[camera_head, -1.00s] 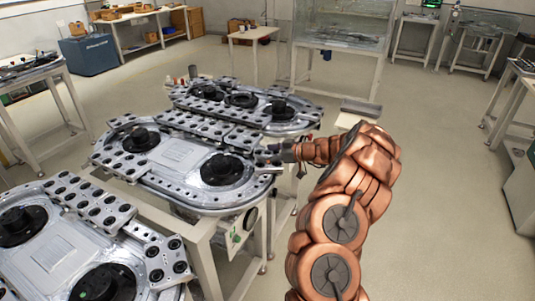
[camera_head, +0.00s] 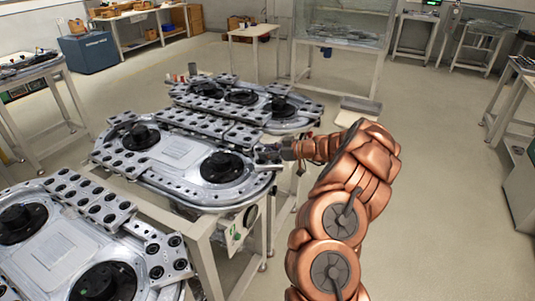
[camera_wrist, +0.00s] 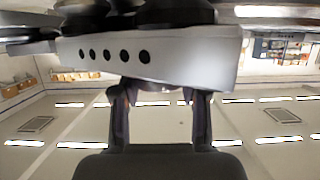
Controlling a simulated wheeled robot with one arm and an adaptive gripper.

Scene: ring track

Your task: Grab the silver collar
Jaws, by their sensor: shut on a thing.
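My gripper (camera_head: 268,155) is at the right end of the middle ring track (camera_head: 215,200), by its silver rim. In the wrist view, the two dark fingers (camera_wrist: 160,98) stand apart with a pale silver piece, seemingly the silver collar (camera_wrist: 158,91), between their tips. My gripper is shut on it. Most of the collar is hidden by the fingers and by a silver block with a row of dark holes (camera_wrist: 150,58). In the head view, the collar is too small to tell from the track's metal parts.
The near ring track (camera_head: 55,250) and the far ring track (camera_head: 295,122) stand close on either side. Black round hubs (camera_head: 222,167) rise from the plates. The floor to the right (camera_head: 440,180) is clear.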

